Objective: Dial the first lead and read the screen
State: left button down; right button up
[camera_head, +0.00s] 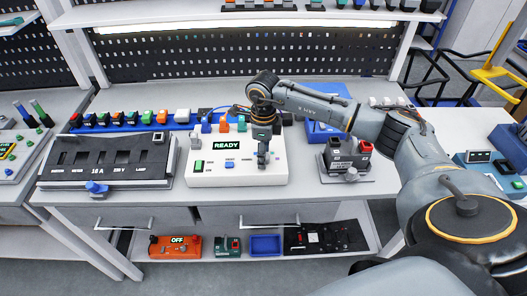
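A white tester box (211,182) stands on the workbench, and its dark screen (226,145) reads READY in green. Below the screen are a green button (199,166), a blue button (229,164) and small marks. Blue, orange and grey plugs or knobs (224,126) line its back edge, with a thin blue cable behind them. My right arm reaches in from the right. My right gripper (263,160) points down over the right part of the tester front, beside the screen. It hides whatever lies under it; its fingers are too small to tell open from shut. My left gripper is out of view.
A black panel (108,172) with slots and a blue knob lies left of the tester. A blue rail (125,127) of coloured blocks runs behind it. A grey device (344,160) with a red part stands to the right. The lower shelf holds a blue bin (265,245) and an orange box (174,247) reading OFF.

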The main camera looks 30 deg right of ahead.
grip_shut()
jog(key=m+b, duration=0.1)
jog(key=m, duration=0.2)
jog(key=shift+f+b, duration=0.1)
jog(key=shift+b, duration=0.2)
jog(key=shift+d+m+b, duration=0.1)
jog(key=shift+m+b, duration=0.55)
jog(key=shift+m, duration=1.65)
grip_release()
